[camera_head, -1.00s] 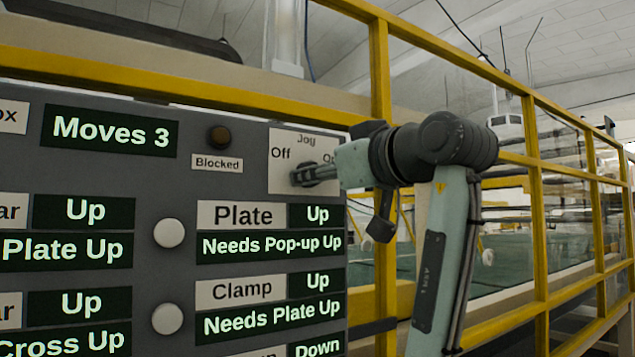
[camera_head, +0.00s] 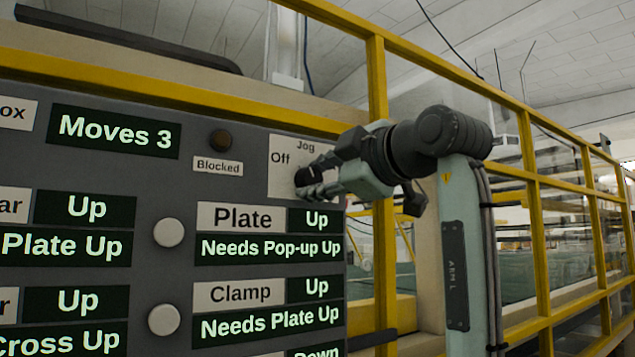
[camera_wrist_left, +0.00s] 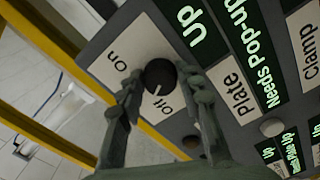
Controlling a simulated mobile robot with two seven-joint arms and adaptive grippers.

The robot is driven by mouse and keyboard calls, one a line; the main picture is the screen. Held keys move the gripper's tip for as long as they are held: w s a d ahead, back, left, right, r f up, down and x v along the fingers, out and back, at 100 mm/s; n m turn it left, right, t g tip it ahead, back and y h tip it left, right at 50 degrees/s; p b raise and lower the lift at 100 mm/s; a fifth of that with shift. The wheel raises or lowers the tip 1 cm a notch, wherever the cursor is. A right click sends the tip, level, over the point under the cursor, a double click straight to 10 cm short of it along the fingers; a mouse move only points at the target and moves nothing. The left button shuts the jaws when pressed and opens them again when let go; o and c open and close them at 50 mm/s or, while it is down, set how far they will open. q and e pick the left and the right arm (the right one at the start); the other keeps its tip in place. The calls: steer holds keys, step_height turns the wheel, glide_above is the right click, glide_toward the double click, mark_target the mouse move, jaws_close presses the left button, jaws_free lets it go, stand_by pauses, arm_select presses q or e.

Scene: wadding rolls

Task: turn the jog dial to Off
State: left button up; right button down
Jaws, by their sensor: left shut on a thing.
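The jog dial (camera_wrist_left: 160,76) is a round black knob with a white pointer line, seen in the left wrist view. Its pointer aims down and slightly left in that view, close to the Off label (camera_wrist_left: 168,107) and away from the On label (camera_wrist_left: 119,62). My left gripper (camera_head: 311,182) reaches the Jog plate (camera_head: 284,157) from the right. Its fingers (camera_wrist_left: 162,88) are shut on the dial, one on each side. In the head view the gripper hides the On label and most of the dial. My right gripper is not in view.
The grey control panel (camera_head: 120,178) carries lit green labels, a dark Blocked lamp (camera_head: 221,140) and white round buttons (camera_head: 168,233). Yellow railing (camera_head: 378,90) runs behind and right of my left arm.

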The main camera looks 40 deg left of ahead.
arm_select(q)
steer(key=shift+n, duration=0.7)
steer(key=o, duration=1.1)
steer(key=shift+o, duration=0.2)
steer(key=v, duration=1.2)
